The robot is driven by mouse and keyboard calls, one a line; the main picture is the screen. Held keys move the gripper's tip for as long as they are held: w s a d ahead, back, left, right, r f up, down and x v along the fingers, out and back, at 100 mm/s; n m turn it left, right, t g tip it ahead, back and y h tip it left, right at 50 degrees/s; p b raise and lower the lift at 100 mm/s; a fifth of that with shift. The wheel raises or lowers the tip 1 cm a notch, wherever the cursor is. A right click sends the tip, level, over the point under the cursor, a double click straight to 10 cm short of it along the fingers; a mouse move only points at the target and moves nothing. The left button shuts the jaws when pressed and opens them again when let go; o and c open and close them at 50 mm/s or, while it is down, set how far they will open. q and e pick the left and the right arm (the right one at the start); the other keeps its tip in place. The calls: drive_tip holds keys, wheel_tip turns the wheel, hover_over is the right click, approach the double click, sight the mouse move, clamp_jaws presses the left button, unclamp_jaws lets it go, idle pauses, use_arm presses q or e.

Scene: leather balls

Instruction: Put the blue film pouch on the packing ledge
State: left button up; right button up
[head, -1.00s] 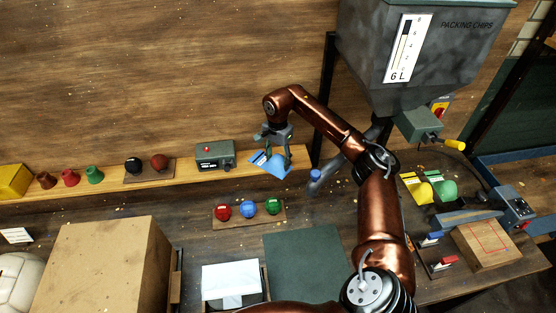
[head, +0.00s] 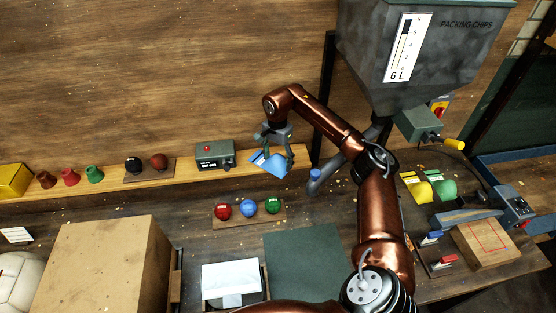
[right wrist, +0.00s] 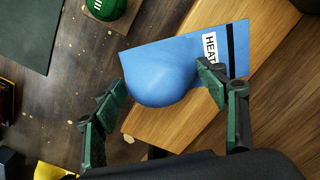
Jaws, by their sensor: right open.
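The blue film pouch (head: 275,168) is at the packing ledge (head: 185,176), below my right gripper (head: 271,150). In the right wrist view the pouch (right wrist: 165,70) shows a round bulge, a white label and a dark stripe. It lies over the light wooden ledge (right wrist: 262,42), and its bulged part reaches past the ledge's front edge. My right gripper (right wrist: 160,85) is open, with one green finger on each side of the pouch. The right finger covers a bit of it; whether either finger touches it, I cannot tell. My left gripper is not in view.
On the ledge stand a grey-green device (head: 215,155), a board with two dark balls (head: 159,161) and several coloured cones (head: 70,177). A board with red, blue and green balls (head: 248,208) lies in front. The packing chips hopper (head: 420,45) hangs at right.

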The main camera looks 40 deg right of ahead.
wheel_tip(320, 180, up, 12)
idle(0.4)
idle(0.4)
